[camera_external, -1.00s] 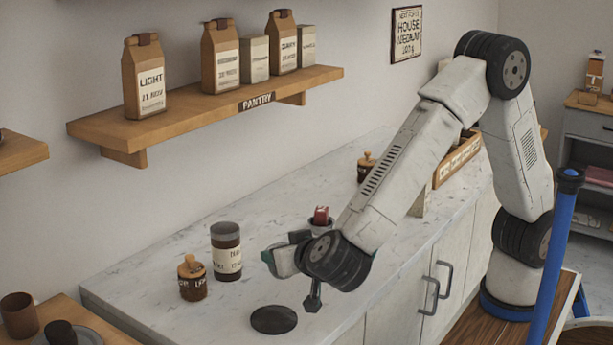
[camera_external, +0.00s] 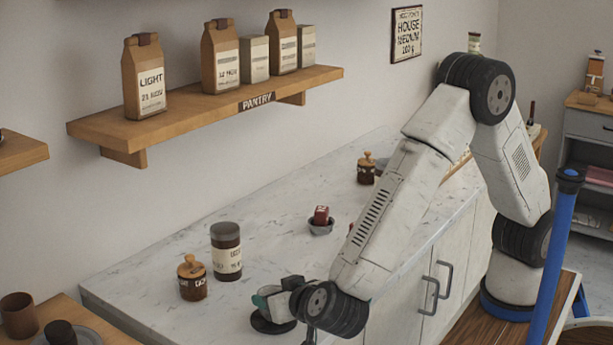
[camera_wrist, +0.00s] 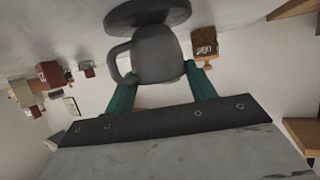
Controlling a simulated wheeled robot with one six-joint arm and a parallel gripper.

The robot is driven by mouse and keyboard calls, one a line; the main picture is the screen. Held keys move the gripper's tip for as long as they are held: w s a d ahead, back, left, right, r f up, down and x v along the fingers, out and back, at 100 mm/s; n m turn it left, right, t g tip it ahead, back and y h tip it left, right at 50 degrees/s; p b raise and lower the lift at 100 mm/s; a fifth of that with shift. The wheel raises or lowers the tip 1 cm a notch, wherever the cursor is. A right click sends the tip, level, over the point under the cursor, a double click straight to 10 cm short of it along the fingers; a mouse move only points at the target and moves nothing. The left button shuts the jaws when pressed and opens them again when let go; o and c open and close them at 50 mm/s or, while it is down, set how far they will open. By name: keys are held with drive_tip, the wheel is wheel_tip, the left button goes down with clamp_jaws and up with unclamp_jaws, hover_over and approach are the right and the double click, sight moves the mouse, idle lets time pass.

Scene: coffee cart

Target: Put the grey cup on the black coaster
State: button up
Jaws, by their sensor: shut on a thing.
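My gripper (camera_wrist: 160,88) is shut on the grey cup (camera_wrist: 158,52), with a green finger on each side of it. The cup's handle sticks out to the left in the wrist view. The black coaster (camera_wrist: 147,12) lies at the cup's far end there, and the cup overlaps it. I cannot tell whether the cup's base touches the coaster.
A tall labelled jar (camera_external: 226,252) and a small jar with a wooden lid (camera_external: 192,279) stand left of the gripper. A small bowl (camera_external: 320,228) holding a red item sits behind. Another lidded jar (camera_external: 366,171) stands farther back. The counter (camera_external: 160,270) is clear between them.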

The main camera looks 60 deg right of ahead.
drive_tip(key=o, duration=1)
drive_tip(key=shift+f, duration=0.15)
